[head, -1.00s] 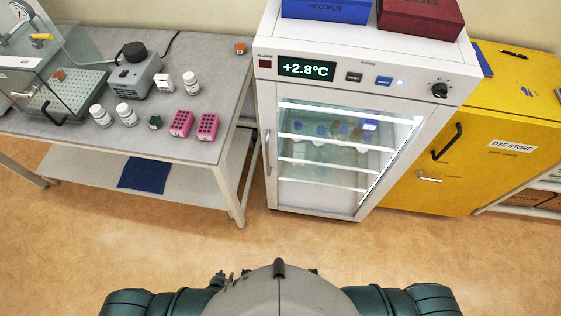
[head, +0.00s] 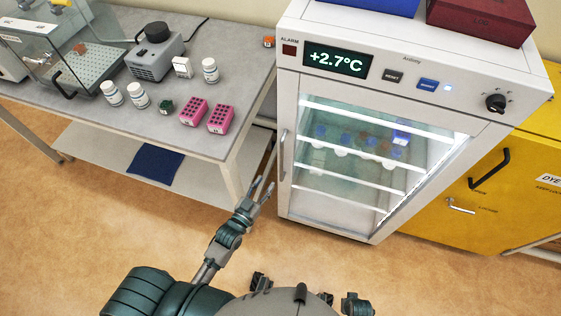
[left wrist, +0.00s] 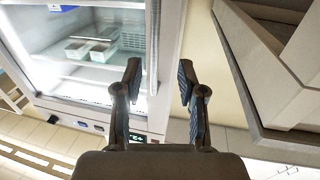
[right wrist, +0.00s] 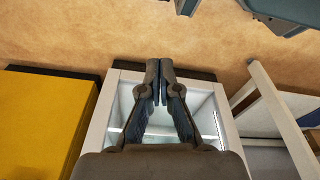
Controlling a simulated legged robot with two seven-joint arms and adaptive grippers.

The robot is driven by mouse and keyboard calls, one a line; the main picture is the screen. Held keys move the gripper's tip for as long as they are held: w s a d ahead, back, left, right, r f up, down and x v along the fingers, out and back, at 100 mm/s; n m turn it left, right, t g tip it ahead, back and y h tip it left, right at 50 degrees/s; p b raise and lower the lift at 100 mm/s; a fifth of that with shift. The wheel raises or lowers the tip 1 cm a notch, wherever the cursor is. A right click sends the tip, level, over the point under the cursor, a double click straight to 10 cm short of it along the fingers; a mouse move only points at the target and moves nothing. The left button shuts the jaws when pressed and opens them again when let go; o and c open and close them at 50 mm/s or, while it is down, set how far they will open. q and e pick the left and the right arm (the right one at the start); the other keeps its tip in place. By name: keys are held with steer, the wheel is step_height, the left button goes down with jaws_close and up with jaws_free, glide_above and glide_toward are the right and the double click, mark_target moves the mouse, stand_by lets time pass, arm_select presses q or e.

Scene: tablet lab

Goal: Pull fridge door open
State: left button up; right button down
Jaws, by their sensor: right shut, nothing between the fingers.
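The white fridge (head: 400,95) stands at the right, its glass door (head: 345,200) shut, with lit shelves inside. The slim vertical handle (head: 283,152) is on the door's left edge. My left gripper (head: 265,184) is open, in front of and slightly left of the door, near the handle's lower end. In the left wrist view, the handle (left wrist: 152,45) appears between the two open fingers (left wrist: 160,75), closer to the left finger; whether it lies at fingertip depth I cannot tell. My right gripper (right wrist: 160,70) is shut and empty in the right wrist view, with the fridge (right wrist: 118,95) behind it.
A grey bench (head: 100,110) with bottles, pink racks (head: 193,112) and a lower shelf (head: 200,182) stands left of the fridge, close to my left gripper. A yellow dye-store cabinet (head: 525,160) is at the right. The floor (head: 110,240) in front is clear.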

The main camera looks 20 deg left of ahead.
mark_target(281, 164)
arm_select(q)
steer(key=x, duration=0.7)
steer(key=d+b+x, duration=0.1)
steer(key=x, duration=0.2)
steer(key=shift+w+d, duration=0.1)
steer(key=shift+w, duration=0.3)
steer(key=shift+w+a, duration=0.15)
steer(key=shift+a, duration=0.05)
arm_select(e)
steer(key=r, duration=0.1)
steer(key=w+r, duration=0.1)
steer(key=shift+r, duration=0.35)
arm_select(q)
steer(key=shift+d, duration=0.3)
jaws_close()
arm_select(e)
steer(key=shift+d+f, duration=0.15)
steer(key=shift+d, duration=0.2)
arm_select(q)
steer(key=shift+a, duration=0.1)
arm_select(e)
steer(key=shift+a, duration=0.1)
